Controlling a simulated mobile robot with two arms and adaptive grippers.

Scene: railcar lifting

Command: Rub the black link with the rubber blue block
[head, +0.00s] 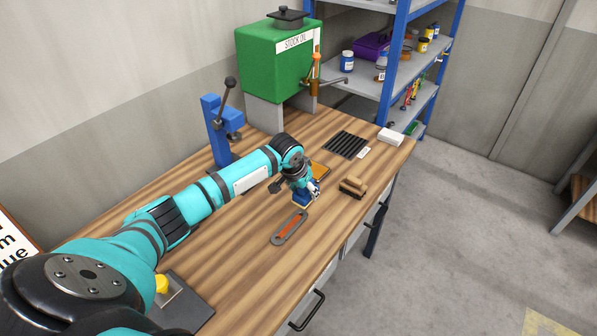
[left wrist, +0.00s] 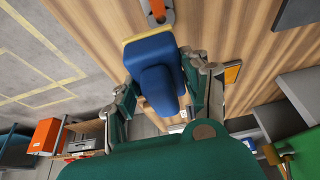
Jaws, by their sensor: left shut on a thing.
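My left gripper (head: 311,189) is shut on the blue block (head: 301,199), just beyond the link's far end. In the left wrist view the blue block (left wrist: 152,52) sits between the two fingers, with a pale yellow layer along its bottom edge. The block is low over the bench; I cannot tell whether it touches the wood. My right gripper is not in view.
A wooden brush (head: 352,187) lies right of my gripper, and an orange item (head: 319,170) lies behind it. A black ribbed tray (head: 346,144) and white box (head: 391,136) are farther back. A blue press (head: 216,130) and green oil tank (head: 275,65) stand behind.

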